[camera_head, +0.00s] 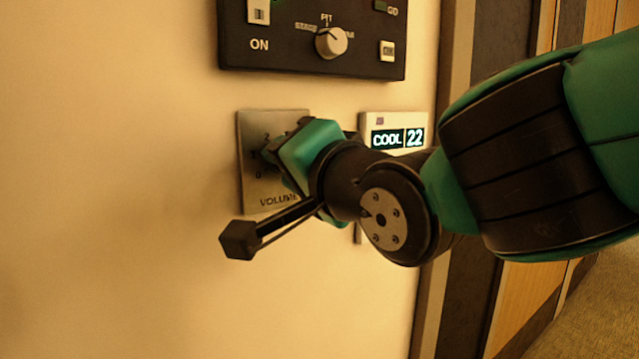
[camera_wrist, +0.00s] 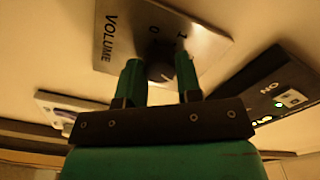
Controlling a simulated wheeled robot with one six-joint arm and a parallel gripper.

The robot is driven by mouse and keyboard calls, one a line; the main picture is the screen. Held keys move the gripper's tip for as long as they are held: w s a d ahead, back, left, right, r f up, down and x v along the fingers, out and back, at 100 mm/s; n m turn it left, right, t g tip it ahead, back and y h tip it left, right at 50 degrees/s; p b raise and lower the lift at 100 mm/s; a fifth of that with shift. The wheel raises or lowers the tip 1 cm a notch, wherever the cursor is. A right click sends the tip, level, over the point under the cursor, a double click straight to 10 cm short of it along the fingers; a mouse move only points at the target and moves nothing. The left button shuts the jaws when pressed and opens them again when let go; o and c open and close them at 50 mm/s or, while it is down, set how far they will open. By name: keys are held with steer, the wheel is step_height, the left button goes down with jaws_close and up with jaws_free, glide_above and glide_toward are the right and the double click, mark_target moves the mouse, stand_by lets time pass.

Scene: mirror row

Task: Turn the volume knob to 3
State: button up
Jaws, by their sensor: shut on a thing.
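The volume plate (camera_head: 254,188) is a brushed metal panel on the wall, marked VOLUME, with a 0 and a 2 readable on its left side. In the wrist view the plate (camera_wrist: 205,42) shows a 0 and a 1. My gripper (camera_head: 272,152) is at the plate and covers its middle and right side. In the wrist view its two green fingers (camera_wrist: 157,72) stand either side of the dark round volume knob (camera_wrist: 160,71), shut on it. The knob is hidden in the head view. I cannot tell which number it points to.
A black control panel (camera_head: 285,50) with a white selector knob (camera_head: 331,42) and switches is above the plate. A thermostat (camera_head: 395,120) reading COOL 22 is just right, partly behind my arm. The wall on the left is bare.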

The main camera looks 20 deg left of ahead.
steer(key=shift+m+b, duration=0.35)
steer(key=shift+m, duration=0.25)
steer(key=o, duration=0.9)
steer(key=shift+o, duration=0.2)
steer(key=p+v, duration=0.3)
steer(key=v, duration=1.4)
steer(key=shift+s+d, duration=0.1)
steer(key=shift+d, duration=0.05)
